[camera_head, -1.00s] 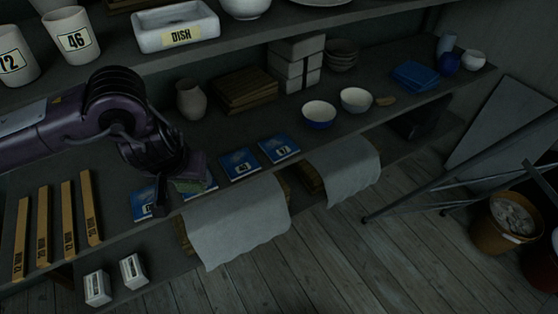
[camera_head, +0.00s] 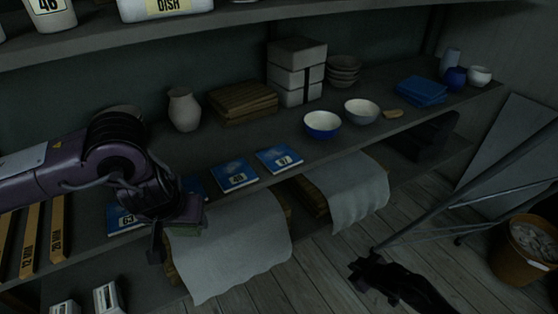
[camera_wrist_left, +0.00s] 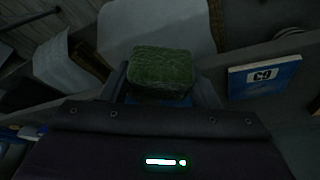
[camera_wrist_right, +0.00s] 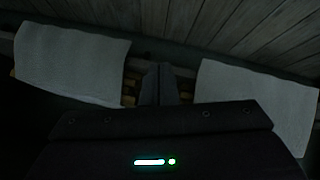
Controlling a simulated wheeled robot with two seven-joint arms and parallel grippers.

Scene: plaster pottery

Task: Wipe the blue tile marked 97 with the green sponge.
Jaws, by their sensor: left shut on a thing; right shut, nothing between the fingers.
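The blue tile that appears to be marked 97 (camera_head: 279,159) lies flat on the shelf, rightmost in the row of blue tiles. My left gripper (camera_head: 178,232) is shut on the green sponge (camera_head: 188,226), which also shows between the fingers in the left wrist view (camera_wrist_left: 162,74). The sponge is at the shelf's front edge near the left tiles, well left of the 97 tile and apart from it. My right gripper (camera_head: 362,272) is shut and empty, low in front of the shelf over the floor; its closed fingers show in the right wrist view (camera_wrist_right: 160,84).
Another tile, apparently 48 (camera_head: 234,176), lies just left of the 97 tile; tile 63 (camera_head: 122,220) is farther left. A blue bowl (camera_head: 322,124) and a grey-white bowl (camera_head: 361,111) stand behind. Grey cloths (camera_head: 228,245) hang below the shelf edge.

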